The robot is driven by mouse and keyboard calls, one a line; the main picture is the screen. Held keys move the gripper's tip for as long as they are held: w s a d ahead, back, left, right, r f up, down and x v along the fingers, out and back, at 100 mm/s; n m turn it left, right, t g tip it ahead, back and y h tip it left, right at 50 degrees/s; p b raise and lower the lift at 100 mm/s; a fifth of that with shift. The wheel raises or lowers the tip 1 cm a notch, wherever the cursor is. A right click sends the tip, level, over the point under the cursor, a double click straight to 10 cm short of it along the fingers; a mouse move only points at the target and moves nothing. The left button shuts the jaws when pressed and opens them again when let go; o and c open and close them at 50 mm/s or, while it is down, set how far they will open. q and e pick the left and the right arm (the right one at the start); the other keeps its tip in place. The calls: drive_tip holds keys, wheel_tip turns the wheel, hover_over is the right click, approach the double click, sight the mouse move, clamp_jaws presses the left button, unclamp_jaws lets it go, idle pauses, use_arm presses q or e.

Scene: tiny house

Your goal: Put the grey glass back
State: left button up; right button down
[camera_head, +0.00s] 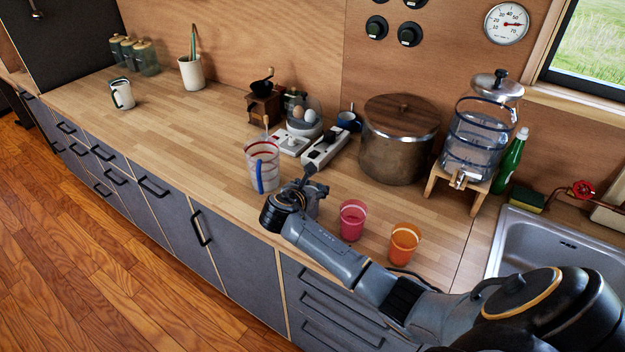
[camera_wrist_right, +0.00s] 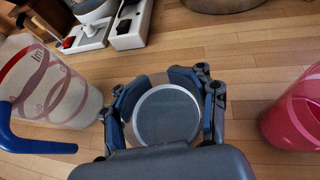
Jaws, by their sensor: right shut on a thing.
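The grey glass (camera_wrist_right: 166,118) shows in the right wrist view as a grey round with a pale rim, between the fingers of my right gripper (camera_wrist_right: 165,100). The fingers are shut around it. In the head view my right gripper (camera_head: 308,194) is over the front part of the wooden counter (camera_head: 180,125), and it and the arm hide most of the glass. I cannot tell whether the glass touches the counter. A pink glass (camera_head: 352,221) and an orange glass (camera_head: 404,243) stand to the right of the gripper. My left gripper is not in view.
A measuring jug (camera_head: 262,165) with a blue handle stands close to the left of the gripper. Behind are power strips (camera_head: 325,148), an egg cooker (camera_head: 304,118) and a large pot (camera_head: 395,155). A water dispenser (camera_head: 478,140) and sink (camera_head: 550,245) are at right. The left counter has free room.

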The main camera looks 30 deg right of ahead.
drive_tip(key=shift+c, duration=2)
unclamp_jaws()
drive_tip(key=shift+f, duration=0.1)
drive_tip(key=b+v, duration=0.1)
drive_tip(key=v, duration=1.1)
drive_tip(key=shift+a, duration=0.1)
